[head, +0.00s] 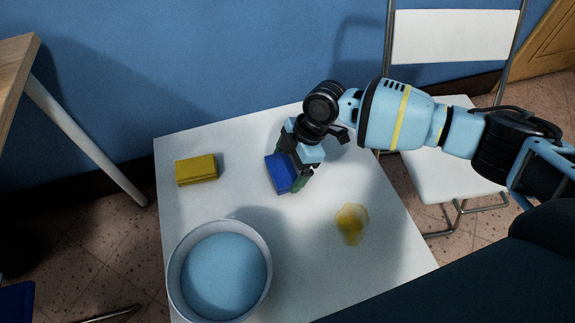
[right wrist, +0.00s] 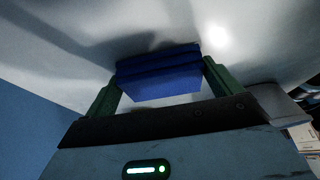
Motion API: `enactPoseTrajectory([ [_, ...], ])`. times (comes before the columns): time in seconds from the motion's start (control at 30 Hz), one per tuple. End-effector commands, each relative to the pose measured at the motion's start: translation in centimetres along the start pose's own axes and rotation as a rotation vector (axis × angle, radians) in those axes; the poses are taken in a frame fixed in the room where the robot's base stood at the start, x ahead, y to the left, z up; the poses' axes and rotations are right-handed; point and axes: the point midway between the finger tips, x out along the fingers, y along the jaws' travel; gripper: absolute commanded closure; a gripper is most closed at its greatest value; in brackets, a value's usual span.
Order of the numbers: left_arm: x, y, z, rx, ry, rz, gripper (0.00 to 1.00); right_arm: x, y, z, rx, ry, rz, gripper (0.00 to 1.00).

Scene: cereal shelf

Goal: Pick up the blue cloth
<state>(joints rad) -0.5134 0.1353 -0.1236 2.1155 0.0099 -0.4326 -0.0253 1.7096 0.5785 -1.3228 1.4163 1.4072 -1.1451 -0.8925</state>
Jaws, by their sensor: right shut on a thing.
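The blue cloth (head: 281,176) is a folded dark blue block at the upper middle of the white table in the head view. My right gripper (head: 293,168) is over it, coming in from the right. In the right wrist view the blue cloth (right wrist: 160,75) sits between the two green fingers of my right gripper (right wrist: 162,84), which are shut on its sides. Whether the cloth touches the table I cannot tell. My left gripper is not in view.
On the white table (head: 300,245) are a yellow folded cloth (head: 196,170), a bucket of blue water (head: 220,270) and a yellow spill (head: 351,224). A white chair (head: 445,180) stands to the right, and a blue wall (head: 200,60) is behind.

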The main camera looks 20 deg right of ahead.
Motion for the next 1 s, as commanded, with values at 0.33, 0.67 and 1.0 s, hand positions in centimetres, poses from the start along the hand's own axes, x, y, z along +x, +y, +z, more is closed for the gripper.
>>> enactPoseTrajectory([
  [0.33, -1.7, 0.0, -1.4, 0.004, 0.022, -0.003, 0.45, -3.8, -0.9, 0.1, 0.003, -0.003, 0.000, 0.32],
  [0.67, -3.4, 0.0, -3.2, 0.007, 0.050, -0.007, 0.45, -7.1, -5.3, 6.2, 0.003, -0.003, 0.001, 0.32],
  [1.0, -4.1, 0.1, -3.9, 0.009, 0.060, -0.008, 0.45, -9.1, -8.1, 10.1, 0.001, -0.001, 0.001, 0.32],
])
